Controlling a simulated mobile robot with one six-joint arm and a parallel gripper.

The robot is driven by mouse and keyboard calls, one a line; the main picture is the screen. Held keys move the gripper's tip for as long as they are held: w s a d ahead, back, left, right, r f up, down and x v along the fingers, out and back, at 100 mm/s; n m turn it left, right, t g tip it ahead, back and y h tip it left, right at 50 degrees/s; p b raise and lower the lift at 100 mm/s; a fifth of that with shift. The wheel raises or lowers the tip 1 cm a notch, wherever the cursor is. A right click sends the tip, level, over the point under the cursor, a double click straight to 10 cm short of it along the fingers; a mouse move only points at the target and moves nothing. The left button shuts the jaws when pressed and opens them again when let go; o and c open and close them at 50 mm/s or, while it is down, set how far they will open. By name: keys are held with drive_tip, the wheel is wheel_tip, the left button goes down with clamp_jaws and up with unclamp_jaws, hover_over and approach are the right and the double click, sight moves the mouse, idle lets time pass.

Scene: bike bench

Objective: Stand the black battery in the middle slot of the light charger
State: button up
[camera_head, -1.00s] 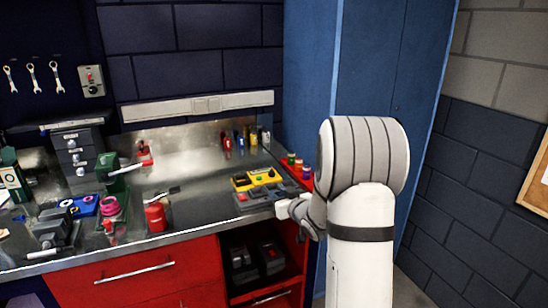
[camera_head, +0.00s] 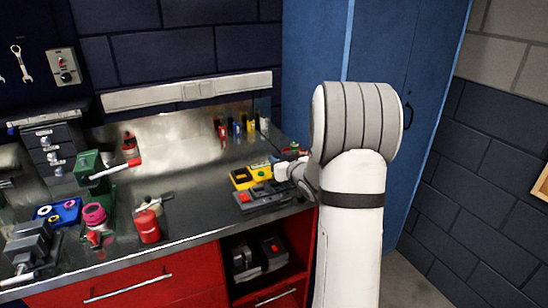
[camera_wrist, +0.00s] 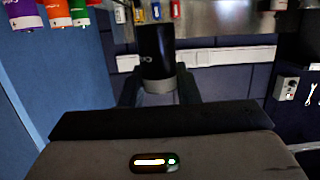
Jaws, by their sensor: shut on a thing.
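My gripper (camera_wrist: 158,92) is shut on a black cylinder with a grey band, the black battery (camera_wrist: 156,52), in the wrist view, which looks upside down.
A red bottle (camera_head: 148,226) stands left on the steel bench. The blue cabinet (camera_head: 310,55) rises behind my arm. The bench middle (camera_head: 200,190) is fairly clear.

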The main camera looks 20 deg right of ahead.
drive_tip(key=shift+w+a+f+b, duration=0.15)
drive_tip(key=shift+f+b, duration=0.7)
drive_tip(key=shift+f, duration=0.55)
drive_tip(key=shift+a+f+b, duration=0.1)
drive_tip(key=shift+f+b, duration=0.7)
drive_tip(key=shift+f, duration=0.6)
drive_tip(key=shift+b, duration=0.35)
drive_tip(key=shift+f+b, duration=0.5)
drive_tip(key=shift+b, duration=0.05)
drive_tip(key=o, duration=0.8)
drive_tip(key=shift+s, duration=0.2)
drive_tip(key=shift+s+d+r+p, duration=0.15)
drive_tip(key=shift+s+r, duration=0.2)
drive_tip(key=shift+s, duration=1.45)
drive_tip(key=shift+s+a+r+p, duration=0.1)
drive_tip(key=shift+s+r, duration=0.3)
drive_tip(key=shift+s, duration=1.4)
drive_tip(key=shift+s+d+r+p, duration=0.15)
drive_tip(key=shift+s+r, duration=0.2)
drive_tip(key=shift+s, duration=1.45)
drive_tip(key=shift+a, duration=0.1)
